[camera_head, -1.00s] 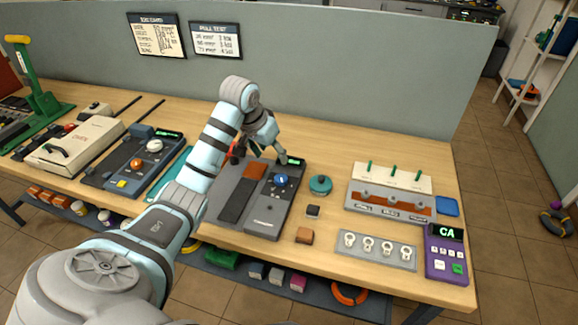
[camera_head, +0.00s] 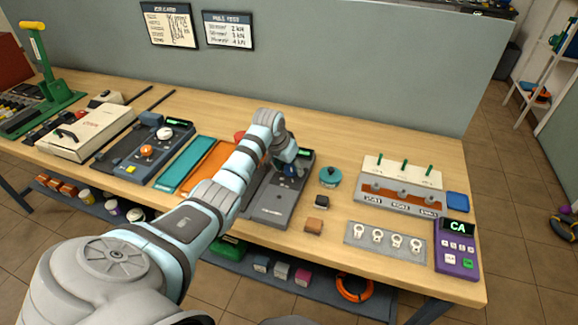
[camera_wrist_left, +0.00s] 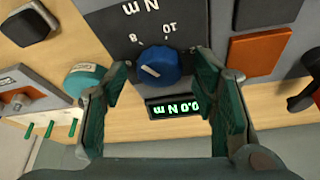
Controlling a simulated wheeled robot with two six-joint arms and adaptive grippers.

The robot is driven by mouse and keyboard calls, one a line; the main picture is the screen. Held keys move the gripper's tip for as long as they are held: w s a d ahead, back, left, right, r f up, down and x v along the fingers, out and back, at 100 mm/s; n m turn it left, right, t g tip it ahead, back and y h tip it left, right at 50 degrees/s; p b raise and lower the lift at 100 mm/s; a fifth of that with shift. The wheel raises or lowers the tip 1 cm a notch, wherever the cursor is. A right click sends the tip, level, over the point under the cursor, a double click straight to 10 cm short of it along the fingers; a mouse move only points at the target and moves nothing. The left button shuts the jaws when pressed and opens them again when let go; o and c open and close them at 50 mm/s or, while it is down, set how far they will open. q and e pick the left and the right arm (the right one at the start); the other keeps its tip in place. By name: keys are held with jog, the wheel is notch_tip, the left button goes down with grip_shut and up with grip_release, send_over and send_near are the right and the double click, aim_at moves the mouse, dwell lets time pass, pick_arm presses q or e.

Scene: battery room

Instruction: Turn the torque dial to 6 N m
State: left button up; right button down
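The torque dial is a blue knob (camera_wrist_left: 158,67) with a white pointer line, on a dark grey tester (camera_head: 272,208). In the left wrist view the printed scale appears upside down, with 8, 10 and N m visible. The tester's green display (camera_wrist_left: 178,107), also upside down, reads 0.0 N m. My left gripper (camera_wrist_left: 164,66) is open, its green-padded fingers on either side of the knob. I cannot tell whether either finger touches it. In the head view my left gripper (camera_head: 288,165) is over the tester's dial end and partly hides the knob. My right gripper is not in view.
A teal round object (camera_head: 330,177), a black block (camera_head: 322,202) and a brown block (camera_head: 314,226) sit right of the tester. Farther right are a rack with green pins (camera_head: 398,199) and a purple meter (camera_head: 456,246). Another tester (camera_head: 148,152) stands left.

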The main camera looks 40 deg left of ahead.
pick_arm(q)
jog(key=shift+w, duration=0.1)
jog(key=c, duration=1.1)
jog(key=shift+d+r+n+p, duration=0.1)
jog(key=shift+n+p, duration=0.2)
jog(key=shift+p, duration=0.3)
jog(key=n+y+p, duration=0.1)
jog(key=n+p, duration=0.1)
jog(key=p, duration=0.1)
jog(key=shift+r+n+p, duration=0.15)
jog(key=shift+n+p, duration=0.15)
jog(key=shift+d+n+g+y+p, duration=0.1)
jog(key=shift+n+g+y+p, duration=0.25)
jog(key=shift+n+p, duration=0.4)
jog(key=shift+w+f+n+g+y, duration=0.1)
jog(key=shift+n+g+y, duration=0.1)
jog(key=shift+n, duration=0.35)
jog(key=shift+f+n+g+y, duration=0.1)
jog(key=shift+n+y, duration=0.05)
jog(key=shift+n, duration=0.35)
jog(key=shift+f+n+y, duration=0.1)
jog(key=shift+n+y, duration=0.2)
jog(key=shift+n, duration=0.6)
jog(key=shift+w+n+g+y+b, duration=0.1)
jog(key=shift+n+g+y+b, duration=0.45)
jog(key=shift+n+b, duration=0.85)
jog(key=shift+n, duration=0.4)
jog(key=o, duration=1.2)
jog(key=shift+c, duration=0.2)
